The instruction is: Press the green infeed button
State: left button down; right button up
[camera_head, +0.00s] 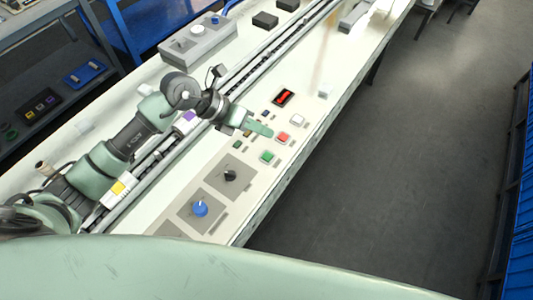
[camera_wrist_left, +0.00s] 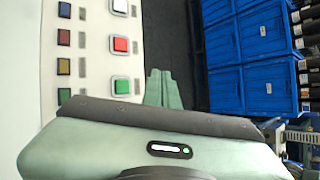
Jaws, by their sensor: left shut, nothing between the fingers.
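The large square green button (camera_head: 267,157) sits on the cream machine top, nearest in a row with a red button (camera_head: 282,137) and a white button (camera_head: 297,119). In the left wrist view the green button (camera_wrist_left: 121,87) is in a pale frame. A small dark green square (camera_head: 237,145) lies to its left; it also shows in the wrist view (camera_wrist_left: 63,95). I cannot read any infeed label. My left gripper (camera_head: 264,130) is shut and empty, above the panel near the red and green buttons. In the wrist view its fingertips (camera_wrist_left: 160,74) appear right of the green button. My right gripper is not in view.
A black knob (camera_head: 230,176) and a blue knob (camera_head: 200,208) sit on grey plates nearer me. A long rail (camera_head: 262,66) runs along the machine. Open floor (camera_head: 400,170) lies to the right; blue crates (camera_wrist_left: 265,35) stand across it.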

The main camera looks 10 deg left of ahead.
pick_arm(q)
notch_tip(320, 180, down, 2)
jog(key=b, duration=0.6)
send_over(263, 156)
notch_tip(263, 156, down, 6)
jog(key=shift+d, duration=0.1)
jog(key=shift+f, duration=0.45)
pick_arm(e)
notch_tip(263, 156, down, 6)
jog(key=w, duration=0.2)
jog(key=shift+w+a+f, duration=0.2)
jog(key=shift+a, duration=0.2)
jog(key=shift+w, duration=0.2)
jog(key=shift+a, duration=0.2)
pick_arm(q)
jog(key=shift+f+b, duration=0.35)
jog(key=shift+b, duration=0.15)
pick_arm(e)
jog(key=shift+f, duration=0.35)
